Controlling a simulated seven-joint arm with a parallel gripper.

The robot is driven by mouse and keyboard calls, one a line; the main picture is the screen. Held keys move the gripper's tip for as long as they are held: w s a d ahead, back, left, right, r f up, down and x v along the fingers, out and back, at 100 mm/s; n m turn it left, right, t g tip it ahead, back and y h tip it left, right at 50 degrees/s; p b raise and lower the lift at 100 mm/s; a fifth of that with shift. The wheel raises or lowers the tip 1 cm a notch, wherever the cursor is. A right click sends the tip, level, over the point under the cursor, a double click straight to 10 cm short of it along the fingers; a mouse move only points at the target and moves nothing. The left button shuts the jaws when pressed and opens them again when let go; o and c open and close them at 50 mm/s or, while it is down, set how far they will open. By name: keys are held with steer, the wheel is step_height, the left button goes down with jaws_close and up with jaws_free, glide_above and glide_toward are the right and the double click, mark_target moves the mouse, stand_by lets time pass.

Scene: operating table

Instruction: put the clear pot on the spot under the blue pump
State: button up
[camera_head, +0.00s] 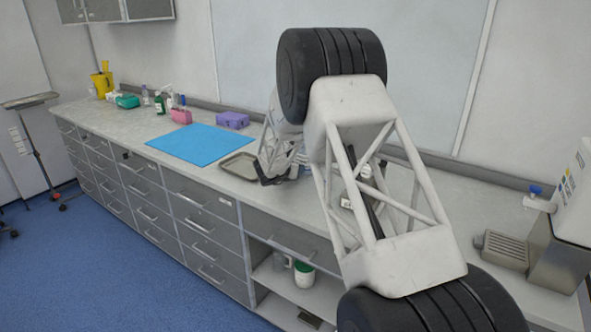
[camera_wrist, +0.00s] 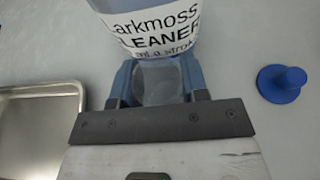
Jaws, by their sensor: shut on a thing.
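In the wrist view my gripper (camera_wrist: 158,66) has its blue fingers closed on a see-through greyish thing, which I take for the clear pot (camera_wrist: 160,88). Only a small part of it shows between the fingers. Just beyond the fingertips is a bluish container with a white "CLEANER" label (camera_wrist: 158,32); I cannot tell whether it touches the pot. In the head view my arm largely hides my gripper, near the metal tray.
The metal tray (camera_head: 238,167) lies left of my gripper, also in the wrist view (camera_wrist: 42,92). A blue knob-like object (camera_wrist: 282,83) is on the right there. A blue mat (camera_head: 195,144) lies farther left. My arm covers the middle of the counter.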

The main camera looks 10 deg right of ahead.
steer(key=shift+f, duration=0.2)
steer(key=o, duration=0.9)
steer(key=shift+o, duration=0.2)
steer(key=shift+r, duration=0.15)
steer(key=shift+s+a+r, duration=0.2)
steer(key=shift+s+a, duration=0.2)
steer(key=shift+a, duration=0.05)
steer(key=v, duration=1)
steer(key=shift+s+a, duration=0.2)
steer(key=shift+s, duration=0.05)
